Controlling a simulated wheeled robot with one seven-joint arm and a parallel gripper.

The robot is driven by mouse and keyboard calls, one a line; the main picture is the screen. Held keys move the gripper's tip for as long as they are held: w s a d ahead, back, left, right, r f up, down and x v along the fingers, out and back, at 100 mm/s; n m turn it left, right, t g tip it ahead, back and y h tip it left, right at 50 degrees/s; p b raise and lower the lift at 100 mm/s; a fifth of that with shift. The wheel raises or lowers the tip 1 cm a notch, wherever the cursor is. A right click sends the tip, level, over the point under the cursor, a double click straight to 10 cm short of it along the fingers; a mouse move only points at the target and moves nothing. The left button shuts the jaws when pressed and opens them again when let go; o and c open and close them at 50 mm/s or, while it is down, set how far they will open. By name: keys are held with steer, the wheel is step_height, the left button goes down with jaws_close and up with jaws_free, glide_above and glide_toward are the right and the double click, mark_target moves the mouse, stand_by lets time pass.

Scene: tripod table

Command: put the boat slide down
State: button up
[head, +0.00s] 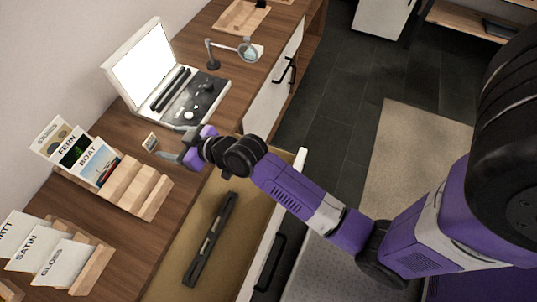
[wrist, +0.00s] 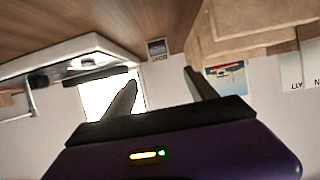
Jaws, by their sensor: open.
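The slide looks free of both fingers, though the exact gap is unclear.
A wooden rack (head: 148,194) holds cards including FERN and BOAT. Another rack (head: 92,268) holds SATIN and GLOSS cards. The white device (head: 190,115) and a magnifier (head: 247,50) stand behind. An open drawer (head: 178,262) below my arm holds a dark bar (head: 210,240).

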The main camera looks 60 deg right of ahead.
steer(key=s+a+r, duration=0.2)
steer(key=s, duration=1.3)
steer(key=s+a+r+h, duration=0.1)
steer(key=s+a+r, duration=0.1)
steer(key=s, duration=1.3)
steer(key=shift+s+a+r+m+t, duration=0.2)
steer(key=shift+r+m+t, duration=0.1)
steer(key=shift+r+t, duration=0.15)
steer(key=shift+o, duration=0.5)
steer(key=s+a+r, duration=0.1)
steer(key=s+r, duration=0.4)
steer(key=r, duration=0.1)
steer(key=shift+s+a+r+y, duration=0.15)
steer(key=shift+r+y, duration=0.05)
steer(key=shift+y, duration=0.1)
steer(key=shift+t, duration=0.25)
